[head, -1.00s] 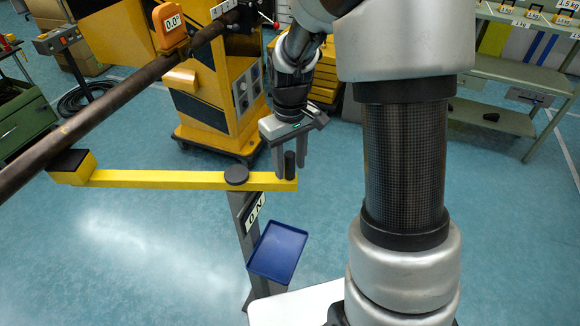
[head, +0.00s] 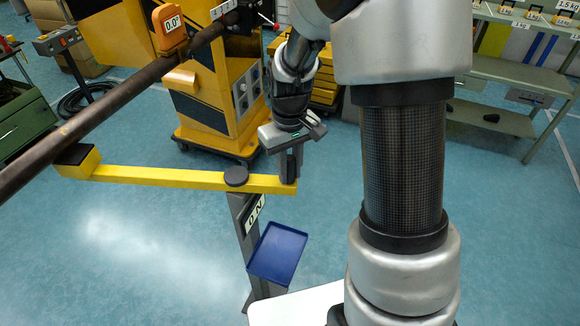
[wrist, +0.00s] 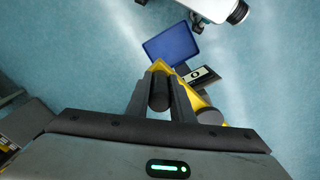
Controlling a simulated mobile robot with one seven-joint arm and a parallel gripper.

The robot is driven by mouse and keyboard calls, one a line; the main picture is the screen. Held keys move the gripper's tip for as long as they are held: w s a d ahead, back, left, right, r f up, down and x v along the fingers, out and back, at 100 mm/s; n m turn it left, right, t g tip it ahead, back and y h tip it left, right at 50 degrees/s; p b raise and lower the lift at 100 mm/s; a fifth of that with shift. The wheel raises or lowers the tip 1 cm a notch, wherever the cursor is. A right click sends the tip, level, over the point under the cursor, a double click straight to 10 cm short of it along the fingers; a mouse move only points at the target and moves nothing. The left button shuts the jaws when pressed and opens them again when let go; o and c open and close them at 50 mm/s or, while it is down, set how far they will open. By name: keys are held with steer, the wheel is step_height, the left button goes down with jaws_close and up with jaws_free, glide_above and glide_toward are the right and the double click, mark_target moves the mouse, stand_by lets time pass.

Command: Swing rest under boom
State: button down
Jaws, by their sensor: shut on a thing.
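The boom (head: 125,92) is a brown pipe running from the top middle to the left edge in the head view. The rest is a yellow bar (head: 165,176) on a round dark pivot (head: 236,176), with a black pad (head: 76,154) on its left end. The pad's upper edge meets the boom's outline; I cannot tell whether they touch. My gripper (head: 291,166) is shut on the dark upright handle at the bar's right end. In the wrist view the handle (wrist: 160,93) stands between both fingers. The bar is partly hidden there.
A grey stand with a "0 N" label (head: 255,214) carries the pivot. A blue tray (head: 277,252) sits beside it. A yellow cabinet (head: 215,110) stands behind, and an orange "0.0°" indicator (head: 171,27) sits on the boom. Open floor lies at the lower left.

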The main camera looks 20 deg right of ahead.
steer(key=s, duration=0.1)
steer(key=s+a+m, duration=0.2)
steer(key=shift+s, duration=0.4)
steer(key=c, duration=1.5)
jaws_free()
steer(key=shift+c, duration=0.2)
steer(key=shift+r, duration=0.1)
step_height(320, 180, up, 17)
steer(key=p, duration=0.2)
steer(key=shift+r, duration=0.15)
